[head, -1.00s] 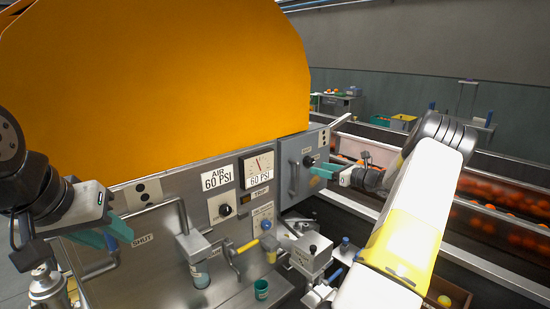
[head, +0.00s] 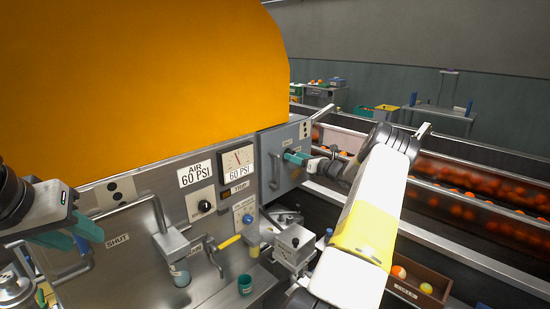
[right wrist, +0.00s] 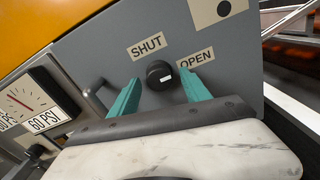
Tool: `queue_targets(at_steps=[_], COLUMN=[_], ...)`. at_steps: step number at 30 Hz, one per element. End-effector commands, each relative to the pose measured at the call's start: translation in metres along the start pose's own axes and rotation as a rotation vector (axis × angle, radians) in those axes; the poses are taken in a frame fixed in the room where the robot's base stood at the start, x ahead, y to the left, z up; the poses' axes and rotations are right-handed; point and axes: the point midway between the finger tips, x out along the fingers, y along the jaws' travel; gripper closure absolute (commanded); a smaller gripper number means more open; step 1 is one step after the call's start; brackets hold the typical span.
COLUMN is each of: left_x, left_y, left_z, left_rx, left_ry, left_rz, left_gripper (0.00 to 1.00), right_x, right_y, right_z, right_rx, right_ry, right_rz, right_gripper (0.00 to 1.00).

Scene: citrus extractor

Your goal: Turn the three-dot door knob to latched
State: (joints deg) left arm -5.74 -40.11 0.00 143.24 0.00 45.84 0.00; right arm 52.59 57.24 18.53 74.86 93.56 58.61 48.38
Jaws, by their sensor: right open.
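The black door knob (right wrist: 160,75) sits on the grey door of the control box (head: 279,178), between a SHUT label (right wrist: 147,46) and an OPEN label (right wrist: 195,58). Its white mark points toward OPEN. A dotted plate (right wrist: 222,10) above it is partly cut off in the right wrist view; it also shows in the head view (head: 303,130). My right gripper (head: 294,157) is open, with one teal finger on either side of the knob; contact is not visible. My left gripper (head: 76,236) looks open and empty at the left, before the machine's panel.
A gauge (head: 237,160), a black selector (head: 204,206) and a yellow-handled valve (head: 229,242) are on the panel left of the door. A door handle (right wrist: 94,94) is left of the knob. A conveyor of oranges (head: 455,180) runs at the right.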

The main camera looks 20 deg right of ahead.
Motion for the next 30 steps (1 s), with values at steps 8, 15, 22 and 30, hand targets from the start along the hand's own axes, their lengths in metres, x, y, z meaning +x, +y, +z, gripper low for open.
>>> queue_targets(at_steps=[8, 15, 22, 30], left_x=[0.0, 0.0, 0.0, 0.0], left_y=[0.0, 0.0, 0.0, 0.0], left_z=[0.0, 0.0, 0.0, 0.0], left_rx=[0.0, 0.0, 0.0, 0.0], left_ry=[0.0, 0.0, 0.0, 0.0], left_rz=[0.0, 0.0, 0.0, 0.0], left_gripper=[0.64, 0.64, 0.64, 0.64], right_x=[-0.0001, -0.0002, -0.0003, -0.0001], right_y=[0.0001, 0.0001, 0.0, -0.0002], right_z=[0.0001, 0.0003, 0.0003, 0.0005], right_rx=[-0.001, -0.002, -0.04, -0.2], right_ry=[0.0, 0.0, 0.0, -0.001], right_rz=[0.0, 0.0, 0.0, 0.0], right_gripper=[0.74, 1.0, 1.0, 1.0])
